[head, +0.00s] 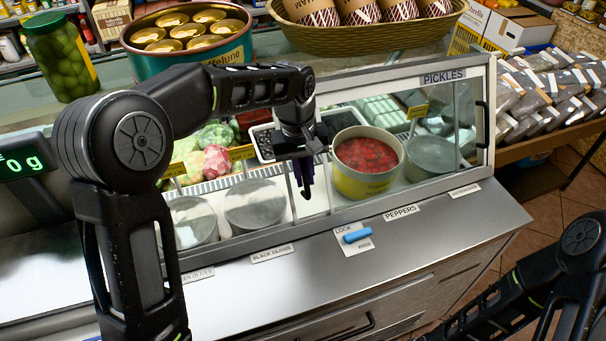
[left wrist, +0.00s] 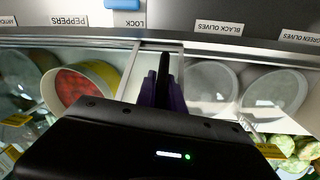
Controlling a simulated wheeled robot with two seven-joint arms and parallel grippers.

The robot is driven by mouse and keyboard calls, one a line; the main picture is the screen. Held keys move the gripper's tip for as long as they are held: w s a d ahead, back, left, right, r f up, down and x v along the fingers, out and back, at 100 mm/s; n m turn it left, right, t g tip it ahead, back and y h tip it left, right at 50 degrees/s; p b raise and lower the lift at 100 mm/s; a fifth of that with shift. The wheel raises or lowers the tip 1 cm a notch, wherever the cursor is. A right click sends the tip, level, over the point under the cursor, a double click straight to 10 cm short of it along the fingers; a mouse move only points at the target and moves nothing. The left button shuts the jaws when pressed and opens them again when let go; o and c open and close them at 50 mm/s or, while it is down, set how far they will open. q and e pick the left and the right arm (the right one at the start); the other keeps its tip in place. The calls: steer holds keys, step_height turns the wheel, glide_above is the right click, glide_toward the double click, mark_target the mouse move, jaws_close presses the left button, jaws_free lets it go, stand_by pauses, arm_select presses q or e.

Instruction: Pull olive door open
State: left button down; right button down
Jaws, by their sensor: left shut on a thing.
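The olive door (head: 262,229) is the left glass front of the deli case, above the labels BLACK OLIVES (head: 271,253) and GREEN OLIVES. It looks shut, though its edges are hard to make out. My left gripper (head: 304,184) is at the right end of this door, beside the middle divide. In the left wrist view its purple fingers (left wrist: 162,92) are closed on a dark upright bar, the handle (left wrist: 164,66). The gripper body hides part of the door. My right arm shows at the lower right, but its gripper is out of frame.
A blue lock tab (head: 357,236) lies on the counter ledge. The pickles side holds a yellow tub of red peppers (head: 366,164). Above stand a basket (head: 367,37), a green can tray (head: 190,58) and an olive jar (head: 62,55). The steel ledge in front is mostly clear.

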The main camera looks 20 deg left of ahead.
mark_target(302, 162)
arm_select(q)
steer(key=c, duration=1.7)
jaws_free()
steer(key=shift+a, duration=0.1)
steer(key=shift+r, duration=0.1)
steer(key=r, duration=0.5)
steer(key=r+b, duration=0.1)
steer(key=r, duration=0.1)
steer(key=shift+s+a+r, duration=0.15)
steer(key=shift+a+r, duration=0.15)
steer(key=shift+r, duration=0.05)
steer(key=shift+s, duration=0.1)
